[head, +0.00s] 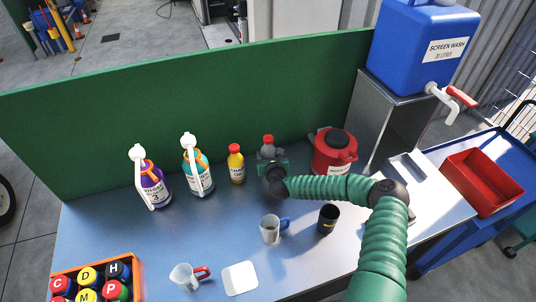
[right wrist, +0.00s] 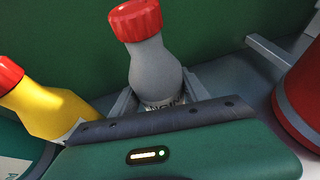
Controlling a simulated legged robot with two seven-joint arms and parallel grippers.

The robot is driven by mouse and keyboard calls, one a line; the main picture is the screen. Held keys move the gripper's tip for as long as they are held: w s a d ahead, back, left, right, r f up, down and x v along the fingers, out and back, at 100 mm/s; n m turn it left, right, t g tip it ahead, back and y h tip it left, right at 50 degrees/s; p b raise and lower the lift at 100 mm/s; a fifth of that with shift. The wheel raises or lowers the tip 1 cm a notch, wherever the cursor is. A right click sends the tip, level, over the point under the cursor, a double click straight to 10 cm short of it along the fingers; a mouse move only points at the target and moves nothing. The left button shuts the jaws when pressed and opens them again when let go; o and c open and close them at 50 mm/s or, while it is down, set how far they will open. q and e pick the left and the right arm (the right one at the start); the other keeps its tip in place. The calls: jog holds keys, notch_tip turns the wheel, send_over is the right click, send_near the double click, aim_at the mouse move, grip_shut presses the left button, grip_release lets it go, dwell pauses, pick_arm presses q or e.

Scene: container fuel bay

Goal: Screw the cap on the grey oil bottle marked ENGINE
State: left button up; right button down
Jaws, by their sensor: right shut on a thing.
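The grey oil bottle (head: 266,153) stands near the back of the bench with a red cap (head: 268,140) on its top. In the right wrist view the grey bottle (right wrist: 155,72) and its red cap (right wrist: 136,20) show up close; I cannot tell how tight the cap is. My right gripper (head: 271,164) is at the bottle's body, one finger on each side, shut on it. In the right wrist view the gripper (right wrist: 165,102) hides the lower bottle and most of its label. My left gripper is not in view.
A yellow bottle (head: 236,165) stands close left of the grey one, and a red can (head: 333,156) close right. Purple (head: 154,188) and teal (head: 203,180) bottles stand further left. A green panel (head: 180,115) is behind. Cups (head: 270,230) (head: 327,219) stand in front.

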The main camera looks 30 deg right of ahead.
jog(key=c, duration=0.6)
grip_release()
jog(key=shift+o, duration=0.2)
jog(key=b+v, duration=0.1)
jog(key=v, duration=1.1)
jog(key=shift+b, duration=0.4)
jog(key=shift+s, duration=0.1)
